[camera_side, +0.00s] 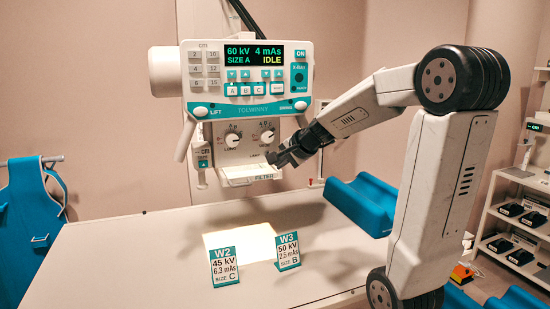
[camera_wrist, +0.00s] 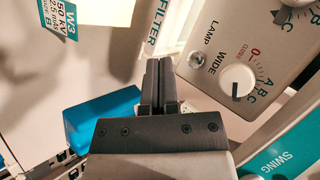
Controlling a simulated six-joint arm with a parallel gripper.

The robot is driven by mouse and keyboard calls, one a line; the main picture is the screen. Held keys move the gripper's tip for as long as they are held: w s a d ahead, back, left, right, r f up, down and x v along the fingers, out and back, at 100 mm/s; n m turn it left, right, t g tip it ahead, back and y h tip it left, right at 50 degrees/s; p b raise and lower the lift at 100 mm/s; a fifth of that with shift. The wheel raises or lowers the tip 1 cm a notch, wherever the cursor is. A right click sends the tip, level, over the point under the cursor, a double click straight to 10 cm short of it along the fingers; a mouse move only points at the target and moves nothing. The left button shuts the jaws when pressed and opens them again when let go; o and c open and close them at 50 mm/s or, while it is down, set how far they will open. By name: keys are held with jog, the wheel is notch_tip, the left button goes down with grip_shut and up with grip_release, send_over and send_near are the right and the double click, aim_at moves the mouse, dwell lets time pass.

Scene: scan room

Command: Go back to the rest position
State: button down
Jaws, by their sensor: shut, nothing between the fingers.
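My gripper (camera_side: 281,159) is at the end of my raised arm, near the right end of the filter tray (camera_side: 250,178) below the x-ray head's control panel (camera_side: 247,82). In the wrist view its two dark fingers (camera_wrist: 158,72) are together with nothing between them. The filter edge (camera_wrist: 155,30) shows just beyond the fingertips there. The collimator face with its wide knob (camera_wrist: 236,81) is to the right. I cannot tell whether the fingers touch the tray. The panel display reads 60 kV, 4 mAs, size A, IDLE.
Cards W2 (camera_side: 224,266) and W3 (camera_side: 288,250) stand on the white table (camera_side: 130,255) by a lit patch. A blue cradle-shaped support (camera_side: 362,203) is behind my arm. Shelves (camera_side: 515,215) stand at the right, and a blue apron (camera_side: 28,230) hangs at the left.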

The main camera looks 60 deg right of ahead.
jog(key=shift+a+f, duration=0.1)
jog(key=w+a+f+n+g+y, duration=0.2)
jog(key=a+f+n+g+y, duration=0.1)
jog(key=a+f+n, duration=1)
jog(key=s+a+f+n+g, duration=0.1)
jog(key=s+a+f+n, duration=0.2)
jog(key=a, duration=0.3)
jog(key=s+a+f+n+g, duration=0.2)
jog(key=s+a+f+n, duration=0.1)
jog(key=a, duration=0.4)
jog(key=shift+a+f+n+y, duration=0.3)
jog(key=shift+f+n, duration=0.2)
jog(key=shift+f, duration=0.3)
